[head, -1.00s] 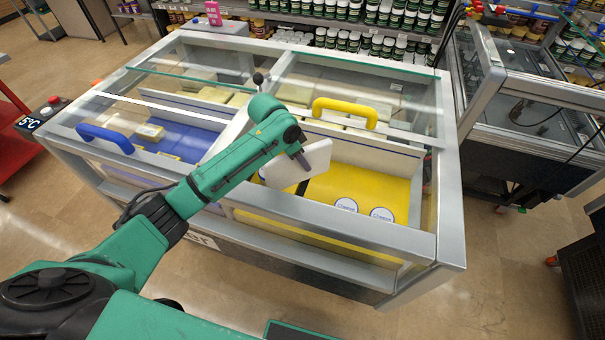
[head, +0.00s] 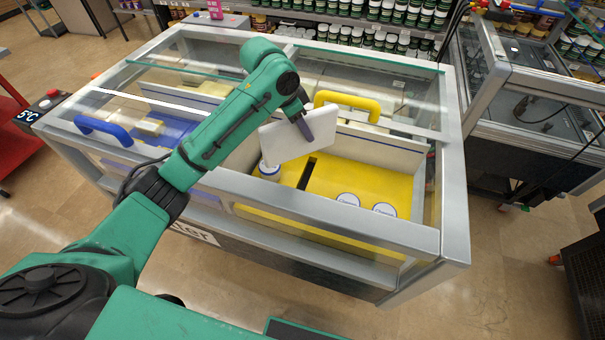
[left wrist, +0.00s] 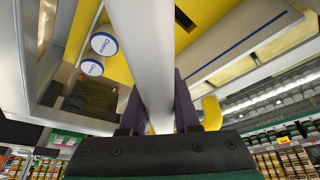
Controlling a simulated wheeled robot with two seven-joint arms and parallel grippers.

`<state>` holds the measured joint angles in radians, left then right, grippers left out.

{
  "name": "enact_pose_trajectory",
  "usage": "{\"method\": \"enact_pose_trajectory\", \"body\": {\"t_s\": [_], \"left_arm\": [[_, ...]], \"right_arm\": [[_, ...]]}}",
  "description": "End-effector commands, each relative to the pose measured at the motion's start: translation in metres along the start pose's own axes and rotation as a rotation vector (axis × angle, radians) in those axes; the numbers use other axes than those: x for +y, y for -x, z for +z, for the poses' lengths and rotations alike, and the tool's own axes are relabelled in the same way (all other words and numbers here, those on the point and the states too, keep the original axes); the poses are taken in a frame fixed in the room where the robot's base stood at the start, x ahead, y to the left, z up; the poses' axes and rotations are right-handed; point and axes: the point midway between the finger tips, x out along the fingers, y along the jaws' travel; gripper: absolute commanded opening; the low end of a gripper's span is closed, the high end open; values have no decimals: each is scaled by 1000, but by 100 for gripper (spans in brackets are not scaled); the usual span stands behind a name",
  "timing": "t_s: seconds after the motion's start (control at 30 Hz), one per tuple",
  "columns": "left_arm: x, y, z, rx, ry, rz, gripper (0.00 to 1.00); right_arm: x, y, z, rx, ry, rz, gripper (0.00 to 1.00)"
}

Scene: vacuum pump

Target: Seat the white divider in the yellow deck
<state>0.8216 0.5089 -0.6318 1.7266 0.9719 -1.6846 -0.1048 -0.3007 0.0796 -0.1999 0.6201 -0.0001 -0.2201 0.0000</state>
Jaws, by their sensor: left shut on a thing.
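The white divider (head: 279,146) is a flat pale panel held tilted in the air above the yellow deck (head: 360,182). My left gripper (head: 303,124) is shut on its upper part. In the left wrist view the divider (left wrist: 139,45) runs edge-on away from between the fingers of the left gripper (left wrist: 155,102). The deck has a dark slot (head: 307,173), which lies in front of and below the divider in the head view, apart from it. The slot also shows in the left wrist view (left wrist: 184,19), right of the divider. My right gripper is not in view.
Two round white-lidded tubs (head: 347,199) (head: 384,210) sit on the deck right of the slot; another tub (head: 269,170) stands left of it. The freezer's front rail (head: 330,225), yellow handle (head: 346,99) and blue handle (head: 103,128) surround the work area.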

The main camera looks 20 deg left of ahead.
Motion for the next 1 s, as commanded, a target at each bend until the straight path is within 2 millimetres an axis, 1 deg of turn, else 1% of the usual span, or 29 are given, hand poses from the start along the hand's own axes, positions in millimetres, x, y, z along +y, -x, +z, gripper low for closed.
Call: {"method": "enact_pose_trajectory", "body": {"t_s": [0.03, 0.2, 0.3, 0.47, 0.53, 0.6, 0.63, 0.7, 0.87, 1.0], "left_arm": [[1, -14, 7, -5, 3, 4, 0], [1, -66, 28, -4, 2, 3, 0], [1, -92, 39, -2, 1, 1, 0], [1, -117, 48, -1, 0, 2, 0], [1, -130, 54, -2, 2, 1, 0], [1, -136, 56, 0, 1, 1, 0], [0, -139, 58, 0, 1, 0, 0], [0, -144, 59, 2, -1, -2, 0], [0, -145, 60, 2, -1, -2, 0], [0, -149, 62, 1, -1, -1, 0]], "right_arm": [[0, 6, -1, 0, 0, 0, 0], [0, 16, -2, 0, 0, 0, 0], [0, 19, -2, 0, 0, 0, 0], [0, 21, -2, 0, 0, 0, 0], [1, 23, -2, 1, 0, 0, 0], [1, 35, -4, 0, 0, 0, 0], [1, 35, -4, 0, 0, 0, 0], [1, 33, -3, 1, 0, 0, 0], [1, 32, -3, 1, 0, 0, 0], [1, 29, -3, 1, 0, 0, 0]]}}
